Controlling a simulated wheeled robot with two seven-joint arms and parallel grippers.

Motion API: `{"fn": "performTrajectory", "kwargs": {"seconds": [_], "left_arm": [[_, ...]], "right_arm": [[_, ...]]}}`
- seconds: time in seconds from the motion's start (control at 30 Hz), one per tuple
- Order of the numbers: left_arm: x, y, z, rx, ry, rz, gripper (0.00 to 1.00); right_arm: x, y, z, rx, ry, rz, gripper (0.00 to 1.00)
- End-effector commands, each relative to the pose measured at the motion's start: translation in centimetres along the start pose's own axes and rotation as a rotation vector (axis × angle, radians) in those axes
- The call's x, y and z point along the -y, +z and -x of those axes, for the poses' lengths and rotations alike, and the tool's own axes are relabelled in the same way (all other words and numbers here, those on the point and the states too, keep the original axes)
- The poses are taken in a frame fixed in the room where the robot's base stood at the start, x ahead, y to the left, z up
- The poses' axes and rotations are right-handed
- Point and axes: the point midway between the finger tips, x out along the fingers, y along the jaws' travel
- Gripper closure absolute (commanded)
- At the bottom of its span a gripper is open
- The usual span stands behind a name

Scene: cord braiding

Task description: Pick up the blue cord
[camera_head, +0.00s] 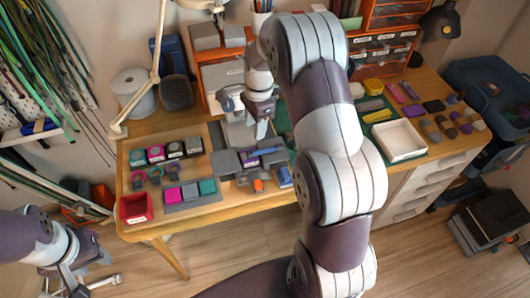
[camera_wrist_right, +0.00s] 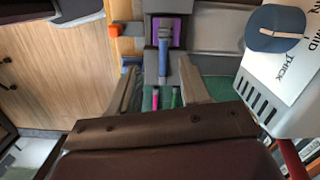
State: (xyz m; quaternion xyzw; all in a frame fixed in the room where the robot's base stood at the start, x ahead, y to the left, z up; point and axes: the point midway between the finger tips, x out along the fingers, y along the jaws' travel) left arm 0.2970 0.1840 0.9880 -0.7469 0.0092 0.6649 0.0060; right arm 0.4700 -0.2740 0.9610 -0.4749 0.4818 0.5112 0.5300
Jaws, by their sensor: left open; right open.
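A thin blue-violet piece (camera_head: 262,152), which looks like the blue cord, lies across the grey block fixture (camera_head: 226,163) on the desk. In the right wrist view a blue upright piece (camera_wrist_right: 164,58) stands against a purple panel, beyond the fingertips; I cannot tell for sure that it is the cord. My right gripper (camera_head: 248,118) is open and empty above the back of the fixture, its fingers (camera_wrist_right: 159,88) on either side of the blue piece's line but short of it. My left gripper (camera_head: 76,280) is open, low at the left, away from the desk.
Pink and green cord ends (camera_wrist_right: 164,99) show between my right fingers. Colour blocks (camera_head: 190,191) and a red bin (camera_head: 136,208) are left on the desk. A white tray (camera_head: 399,140) is right. My right arm hides the desk's middle.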

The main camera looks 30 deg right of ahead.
Motion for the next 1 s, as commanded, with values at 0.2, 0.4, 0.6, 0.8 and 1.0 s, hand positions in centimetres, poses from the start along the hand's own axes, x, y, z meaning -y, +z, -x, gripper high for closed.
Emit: {"fn": "performTrajectory", "kwargs": {"seconds": [0.2, 0.4, 0.6, 0.8, 1.0], "left_arm": [[0.0, -0.1, 0.3, -0.001, 0.000, 0.000, 0.57], [0.0, -0.1, 0.6, -0.001, 0.000, 0.000, 0.57], [0.0, -0.1, 1.1, -0.001, 0.000, 0.000, 0.57], [0.0, -0.2, 1.6, -0.001, 0.000, 0.000, 0.57], [0.0, -0.2, 1.6, -0.001, 0.000, 0.000, 0.57]], "right_arm": [[0.4, -2.1, -0.3, -0.089, 0.007, -0.195, 0.53], [0.3, -2.5, -4.7, -0.088, 0.006, -0.196, 0.53], [0.2, -2.7, -7.2, -0.087, 0.008, -0.196, 0.53], [0.1, -3.0, -10.7, -0.087, 0.006, -0.196, 0.53], [0.1, -3.1, -11.3, -0.087, 0.003, -0.195, 0.53]]}}
